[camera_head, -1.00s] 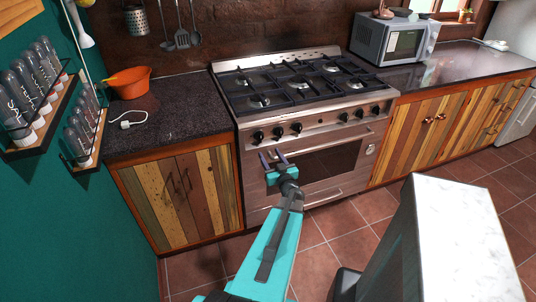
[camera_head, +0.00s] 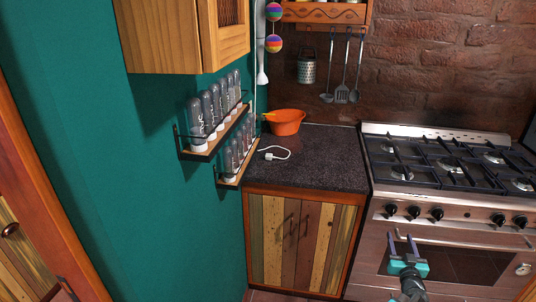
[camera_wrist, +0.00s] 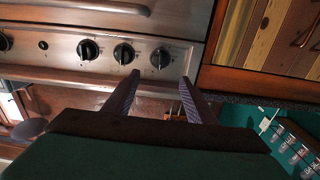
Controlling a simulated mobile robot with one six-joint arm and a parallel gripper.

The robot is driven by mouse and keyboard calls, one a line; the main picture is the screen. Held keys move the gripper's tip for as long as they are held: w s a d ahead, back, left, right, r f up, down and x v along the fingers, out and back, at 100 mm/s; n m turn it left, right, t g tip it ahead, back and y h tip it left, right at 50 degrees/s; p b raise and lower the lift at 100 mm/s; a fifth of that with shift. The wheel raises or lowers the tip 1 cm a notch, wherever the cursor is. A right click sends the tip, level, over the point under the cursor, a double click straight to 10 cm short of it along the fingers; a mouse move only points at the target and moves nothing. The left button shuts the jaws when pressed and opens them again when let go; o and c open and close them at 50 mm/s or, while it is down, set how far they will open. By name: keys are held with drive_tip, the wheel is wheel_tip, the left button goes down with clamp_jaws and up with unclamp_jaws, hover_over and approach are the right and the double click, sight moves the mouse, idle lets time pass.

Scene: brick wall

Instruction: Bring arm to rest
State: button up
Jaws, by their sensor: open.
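My gripper (camera_head: 402,246) is at the lower right of the head view, in front of the oven door of the steel stove (camera_head: 465,207). Its two fingers are spread apart with nothing between them. In the wrist view the two fingers (camera_wrist: 158,90) point toward the stove's front panel with its black knobs (camera_wrist: 123,53). I cannot tell the exact gap to the stove, and no contact shows. Most of my arm is below the edge of the head view.
A dark counter (camera_head: 330,165) over a striped wooden cabinet (camera_head: 270,240) stands left of the stove. Bottle racks (camera_head: 213,145) stick out from the green wall (camera_head: 90,130). An upper cabinet (camera_head: 175,35) hangs above them.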

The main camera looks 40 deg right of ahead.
drive_tip(key=w+a+f+g+y, duration=0.1)
drive_tip(key=w+a+f+g, duration=0.1)
drive_tip(key=w+a+f, duration=0.35)
drive_tip(key=w+a+f+g+y, duration=0.1)
drive_tip(key=w+a+f+y, duration=0.15)
drive_tip(key=w+f, duration=0.55)
drive_tip(key=w+a+f+n+g+y, duration=0.1)
drive_tip(key=w+a+f, duration=0.3)
drive_tip(key=a, duration=0.2)
drive_tip(key=w+a+f+g+y, duration=0.1)
drive_tip(key=w+a+f+y, duration=0.15)
drive_tip(key=a, duration=0.45)
drive_tip(key=w+a+f+n+g+y, duration=0.1)
drive_tip(key=w+a+f+g, duration=0.1)
drive_tip(key=w+a+f, duration=0.3)
drive_tip(key=s+a+f+n+g+y, duration=0.2)
drive_tip(key=s+a+f, duration=0.1)
drive_tip(key=a, duration=0.8)
drive_tip(key=s+a+f+n+g+y, duration=0.1)
drive_tip(key=s+a+f+n+g, duration=0.15)
drive_tip(key=a, duration=0.85)
drive_tip(key=s+a+f+n+g+y, duration=0.1)
drive_tip(key=s+a+f+g+y, duration=0.15)
drive_tip(key=a, duration=0.85)
drive_tip(key=s+a+r+n+g, duration=0.1)
drive_tip(key=s+a+n+g, duration=0.2)
drive_tip(key=s+a, duration=0.6)
drive_tip(key=shift+s+a+r, duration=0.3)
drive_tip(key=shift+a+r, duration=0.1)
drive_tip(key=shift+a, duration=0.6)
